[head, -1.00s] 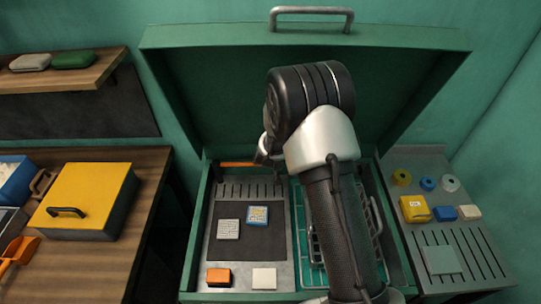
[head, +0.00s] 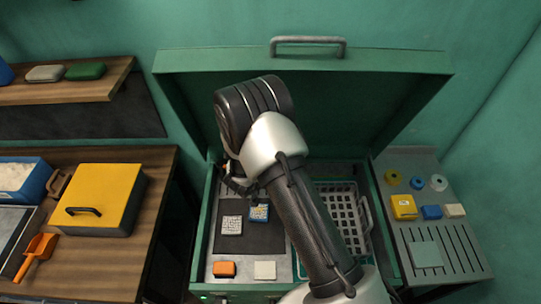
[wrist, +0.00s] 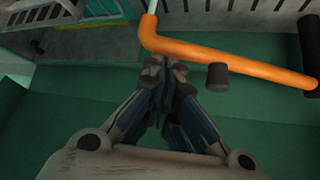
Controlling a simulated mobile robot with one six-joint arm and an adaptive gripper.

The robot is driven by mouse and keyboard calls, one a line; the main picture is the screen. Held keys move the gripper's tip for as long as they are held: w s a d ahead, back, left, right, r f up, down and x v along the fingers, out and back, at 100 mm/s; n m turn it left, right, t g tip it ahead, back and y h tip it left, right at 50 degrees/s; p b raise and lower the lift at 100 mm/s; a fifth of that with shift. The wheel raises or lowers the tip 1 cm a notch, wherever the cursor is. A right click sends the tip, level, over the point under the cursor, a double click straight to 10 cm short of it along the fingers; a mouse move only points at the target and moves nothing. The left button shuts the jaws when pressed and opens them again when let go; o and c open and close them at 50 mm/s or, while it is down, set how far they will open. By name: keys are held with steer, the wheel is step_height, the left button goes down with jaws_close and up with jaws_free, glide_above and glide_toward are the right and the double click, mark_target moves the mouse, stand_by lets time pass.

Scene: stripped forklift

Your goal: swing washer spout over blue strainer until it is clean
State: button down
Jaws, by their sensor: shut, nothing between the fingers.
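The washer spout is an orange bent pipe (wrist: 225,60) with a dark peg, across the upper part of the wrist view. In the head view my arm hides it. My gripper (wrist: 166,72) is shut and empty, its fingertips close to the spout's bend; I cannot tell whether they touch. In the head view my gripper (head: 236,184) is partly hidden at the washer's back left. The blue strainer (head: 259,213) lies on the dark mat inside the washer, with light and yellowish patches on its face. A grey-white strainer (head: 232,226) lies left of it.
The green washer's lid (head: 400,75) stands open behind. A grey basket (head: 349,188) is at right inside. Orange (head: 223,269) and cream (head: 265,270) blocks sit at the front. A side tray (head: 410,232) stands right; a wooden bench (head: 140,215) with a yellow-lidded box (head: 98,195) stands left.

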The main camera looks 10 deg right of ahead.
steer(key=s+a+m+p, duration=0.1)
steer(key=s+a+p, duration=0.1)
steer(key=s+a, duration=0.3)
steer(key=shift+s+m+g+h, duration=0.3)
steer(key=shift+s+g+h, duration=0.05)
steer(key=shift+g+h, duration=0.05)
stand_by(0.4)
